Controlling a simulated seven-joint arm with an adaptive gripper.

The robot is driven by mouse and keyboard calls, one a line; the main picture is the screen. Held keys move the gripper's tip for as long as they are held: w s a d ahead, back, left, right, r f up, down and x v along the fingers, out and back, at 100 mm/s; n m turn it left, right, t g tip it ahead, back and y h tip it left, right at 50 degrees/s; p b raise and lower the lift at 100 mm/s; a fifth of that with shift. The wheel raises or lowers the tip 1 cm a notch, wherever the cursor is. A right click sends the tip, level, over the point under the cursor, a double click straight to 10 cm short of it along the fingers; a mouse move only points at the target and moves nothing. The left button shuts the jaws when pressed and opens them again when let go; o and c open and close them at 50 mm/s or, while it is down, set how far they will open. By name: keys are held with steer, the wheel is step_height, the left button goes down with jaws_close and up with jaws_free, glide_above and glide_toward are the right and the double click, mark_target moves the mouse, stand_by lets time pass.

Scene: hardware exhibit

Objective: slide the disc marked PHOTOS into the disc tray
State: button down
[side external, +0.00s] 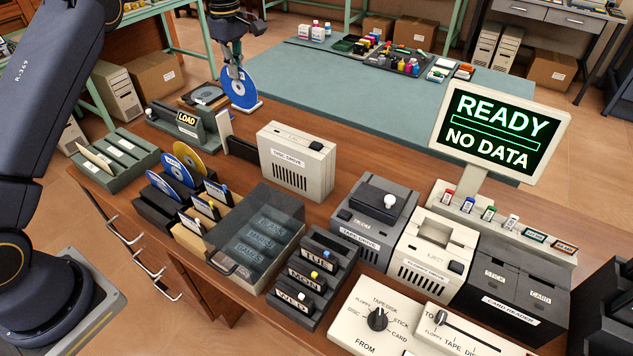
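My gripper (234,72) is at the top left of the centre, pointing down. It appears shut on the upper edge of a blue disc (243,92), which hangs upright with a white strip at its lower edge. Any writing on the disc is too small to read. The beige disc drive (290,165) stands on the wooden bench, to the right of and nearer than the disc. A dark tray-like part (241,149) sticks out from the drive's left side, below the disc in the picture. Other blue discs (162,187) and a gold disc (189,157) stand in a rack.
The LOAD unit (187,121) and an upright white plate (224,125) stand left of the drive. A clear-lidded drawer box (262,235) is in front. The screen (499,127) reads READY, NO DATA. The teal mat (370,115) has bare room behind the drive.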

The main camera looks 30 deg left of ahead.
mark_target(240, 100)
steer(key=shift+f, duration=5.25)
steer(key=shift+f, duration=0.6)
steer(key=shift+f, duration=2.45)
steer(key=c, duration=1.9)
jaws_free()
steer(key=o, duration=0.7)
steer(key=shift+c, duration=0.2)
steer(key=shift+r, duration=4)
